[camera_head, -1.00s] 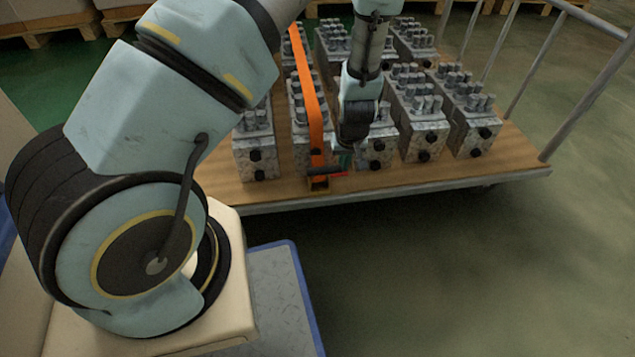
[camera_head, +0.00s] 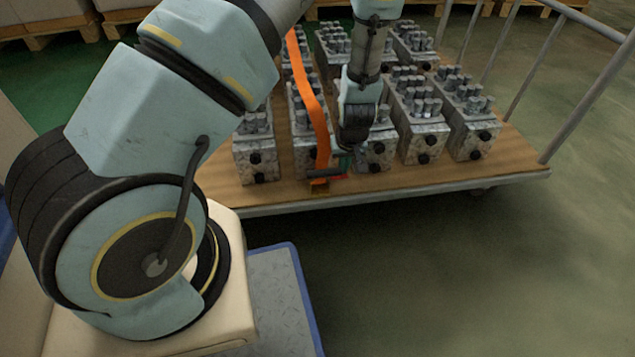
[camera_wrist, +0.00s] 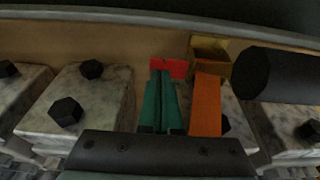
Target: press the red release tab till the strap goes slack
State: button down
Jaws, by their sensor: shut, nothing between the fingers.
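The orange strap (camera_head: 315,112) runs over the valve blocks to a yellow buckle (camera_head: 319,187) at the cart's front edge. It bows and looks loose. The strap (camera_wrist: 206,105) and buckle (camera_wrist: 212,48) also show in the wrist view. The red release tab (camera_wrist: 177,68) lies beside the buckle, and a bit of the tab (camera_head: 338,177) shows in the head view. My gripper (camera_wrist: 166,74) is shut and empty, its green fingertips against the tab as far as I can tell. My gripper (camera_head: 344,165) points down in the head view, its fingers partly hidden.
Grey valve blocks (camera_head: 418,135) with black bolts stand in rows on the wooden cart deck (camera_head: 500,160). A black handle (camera_wrist: 275,75) sits close beside the buckle. A metal rail (camera_head: 575,90) rises at the right. Floor in front is clear.

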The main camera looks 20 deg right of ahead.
notch_tip(320, 180, up, 7)
jog(key=p, duration=0.6)
dwell(0.6)
